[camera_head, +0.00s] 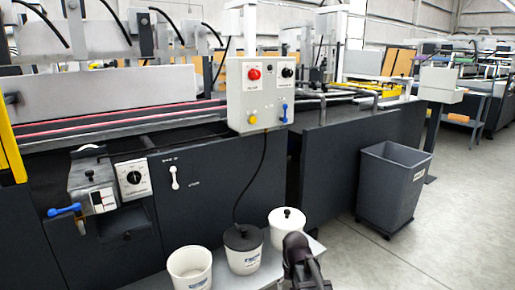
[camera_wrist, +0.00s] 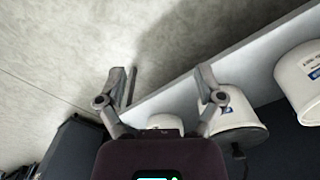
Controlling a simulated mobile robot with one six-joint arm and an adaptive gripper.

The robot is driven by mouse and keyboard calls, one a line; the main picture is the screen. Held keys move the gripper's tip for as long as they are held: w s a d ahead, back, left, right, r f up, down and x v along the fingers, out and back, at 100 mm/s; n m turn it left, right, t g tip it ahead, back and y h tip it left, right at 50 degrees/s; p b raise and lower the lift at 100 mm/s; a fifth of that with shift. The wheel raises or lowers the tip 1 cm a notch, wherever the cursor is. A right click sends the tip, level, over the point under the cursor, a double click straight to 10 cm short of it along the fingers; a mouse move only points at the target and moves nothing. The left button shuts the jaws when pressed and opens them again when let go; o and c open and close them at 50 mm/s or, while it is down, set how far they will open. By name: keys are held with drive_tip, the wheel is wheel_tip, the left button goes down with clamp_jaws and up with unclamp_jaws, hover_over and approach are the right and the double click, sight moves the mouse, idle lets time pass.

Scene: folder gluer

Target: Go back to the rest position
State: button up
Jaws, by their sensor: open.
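My gripper (camera_wrist: 160,80) shows in the wrist view with its two fingers spread apart and nothing between them. In the head view, a dark part of my arm (camera_head: 303,262) stands at the bottom, in front of the shelf with the white pots. The folder gluer (camera_head: 215,175), a long dark machine with a grey control box (camera_head: 262,95), fills the left and middle of the head view. The control box carries a red button, a black knob, a yellow button and a blue lever.
An open white pot (camera_head: 190,268), a pot with a black lid (camera_head: 243,250) and a pot with a white lid (camera_head: 287,228) stand on a low shelf (camera_head: 325,252). A grey bin (camera_head: 393,188) stands at the right. Floor (camera_head: 455,215) is clear beyond it.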

drive_tip(key=s+d, duration=0.6)
drive_tip(key=s, duration=0.4)
wheel_tip(320, 180, up, 38)
drive_tip(key=p, duration=3.8)
drive_tip(key=shift+w+a+r+n, duration=0.15)
drive_tip(key=shift+w+r+n, duration=0.1)
drive_tip(key=shift+n, duration=0.15)
